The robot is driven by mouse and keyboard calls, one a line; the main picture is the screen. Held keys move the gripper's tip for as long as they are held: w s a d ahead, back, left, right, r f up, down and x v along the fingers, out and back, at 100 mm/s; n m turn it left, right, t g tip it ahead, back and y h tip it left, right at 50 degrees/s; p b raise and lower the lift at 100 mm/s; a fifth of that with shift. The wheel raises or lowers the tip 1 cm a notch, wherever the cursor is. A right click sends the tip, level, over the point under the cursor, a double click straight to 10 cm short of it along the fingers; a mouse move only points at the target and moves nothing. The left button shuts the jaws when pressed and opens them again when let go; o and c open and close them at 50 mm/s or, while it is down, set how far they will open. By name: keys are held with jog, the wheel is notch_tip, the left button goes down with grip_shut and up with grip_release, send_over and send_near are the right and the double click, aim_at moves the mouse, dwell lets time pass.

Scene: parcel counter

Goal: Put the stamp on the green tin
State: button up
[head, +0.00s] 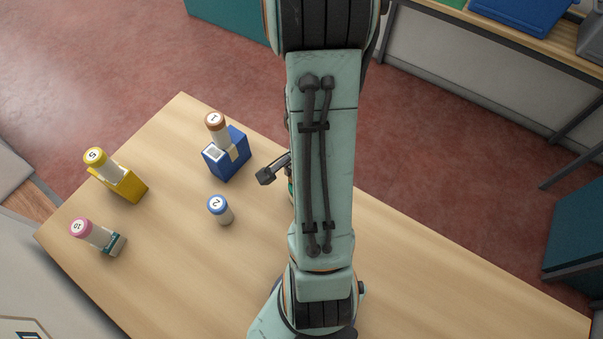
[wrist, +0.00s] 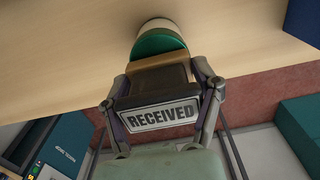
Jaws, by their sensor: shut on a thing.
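My gripper (wrist: 166,74) is shut on the stamp (wrist: 158,115), a dark block with a tan strip and a white plate reading RECEIVED, seen between the two fingers in the wrist view. Just beyond the stamp is a round green and white thing (wrist: 158,42) by the tabletop, which looks like the green tin. The stamp covers part of it, and I cannot tell whether the two touch. In the head view my arm hides the stamp and nearly all of the tin; only part of my gripper (head: 272,170) shows at the arm's left side.
On the wooden counter (head: 420,270), left of my arm, stand a blue box with a brown-capped tube (head: 226,155), a blue-capped tube (head: 220,210), a yellow box with a yellow-capped tube (head: 120,182) and a pink-capped tube with a teal block (head: 98,238). The counter is clear to the right.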

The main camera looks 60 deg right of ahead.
jog(key=o, duration=1.2)
notch_tip(320, 180, up, 12)
jog(key=shift+r, duration=0.1)
jog(key=shift+w+a, duration=0.15)
jog(key=shift+a, duration=0.15)
jog(key=s+a+r+n, duration=0.1)
jog(key=a+n, duration=0.5)
jog(key=a, duration=0.1)
jog(key=a+r+n, duration=0.2)
jog(key=a+n, duration=0.4)
jog(key=s+a+r+n, duration=0.1)
jog(key=a+n, duration=0.6)
jog(key=shift+s+a+r+y, duration=0.3)
jog(key=shift+s+r+y, duration=0.05)
jog(key=shift+y, duration=0.05)
